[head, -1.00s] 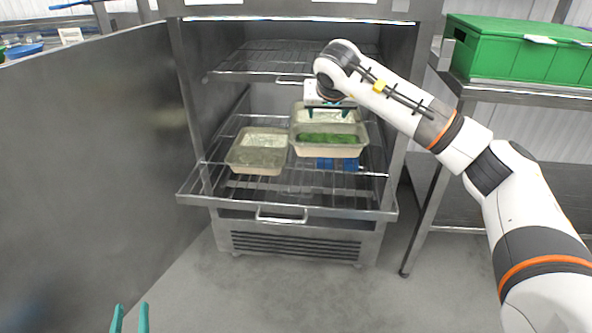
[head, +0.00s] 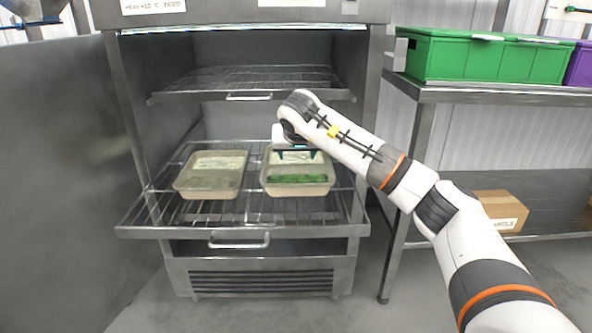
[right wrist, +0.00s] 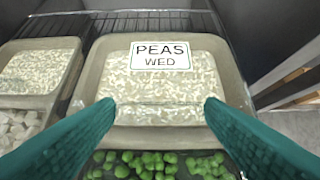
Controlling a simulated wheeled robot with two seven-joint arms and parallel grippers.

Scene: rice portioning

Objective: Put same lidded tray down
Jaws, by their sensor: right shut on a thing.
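The lidded tray (head: 297,190) has a pale rim, a rice-like part and a green peas part. Its label reads "PEAS WED" (right wrist: 160,56) in the right wrist view. It is level on the pulled-out wire shelf (head: 160,222), or very near it; I cannot tell if its base touches. My right gripper (head: 296,155) is over its middle, shut on it, with teal fingers on either side of the middle band in the right wrist view (right wrist: 160,108). A similar tray (head: 208,192) stands to its left, apart from it. My left gripper is not in view.
The steel cabinet has an upper wire rack (head: 250,82) above the trays. Its open door (head: 60,180) is at the left. A steel side table (head: 480,93) at the right bears green (head: 490,60) and purple (head: 580,65) crates. A cardboard box (head: 500,210) is on its lower shelf.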

